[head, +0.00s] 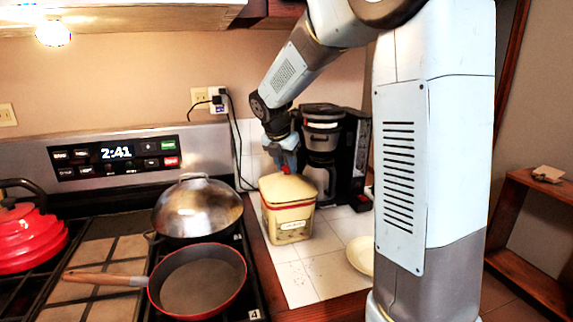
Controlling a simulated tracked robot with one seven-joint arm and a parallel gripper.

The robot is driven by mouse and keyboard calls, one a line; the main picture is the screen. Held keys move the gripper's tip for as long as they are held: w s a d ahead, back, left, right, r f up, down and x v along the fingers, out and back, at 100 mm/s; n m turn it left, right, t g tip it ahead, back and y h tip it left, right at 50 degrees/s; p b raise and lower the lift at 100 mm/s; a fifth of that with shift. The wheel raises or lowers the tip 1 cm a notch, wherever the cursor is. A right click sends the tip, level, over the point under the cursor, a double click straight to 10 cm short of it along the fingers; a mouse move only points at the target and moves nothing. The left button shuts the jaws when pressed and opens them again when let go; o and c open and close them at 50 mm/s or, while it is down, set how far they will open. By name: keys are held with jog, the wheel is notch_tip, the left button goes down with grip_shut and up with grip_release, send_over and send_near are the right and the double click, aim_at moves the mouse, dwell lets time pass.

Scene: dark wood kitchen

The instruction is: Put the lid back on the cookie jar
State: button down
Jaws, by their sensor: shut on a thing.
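The fingertips are small and partly hidden.
A black coffee maker (328,150) stands close behind the jar. A pale dish (361,255) lies to the right. On the stove at left are a domed, lidded pan (198,207), a red frying pan (198,283) and a red kettle (27,238). Cords hang behind the jar.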

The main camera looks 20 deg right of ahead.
jog(key=c, duration=0.7)
grip_release()
jog(key=shift+o, duration=0.4)
jog(key=o, duration=0.4)
jog(key=shift+o, duration=0.2)
jog(key=shift+r, duration=3.5)
jog(key=shift+c, duration=0.5)
grip_shut()
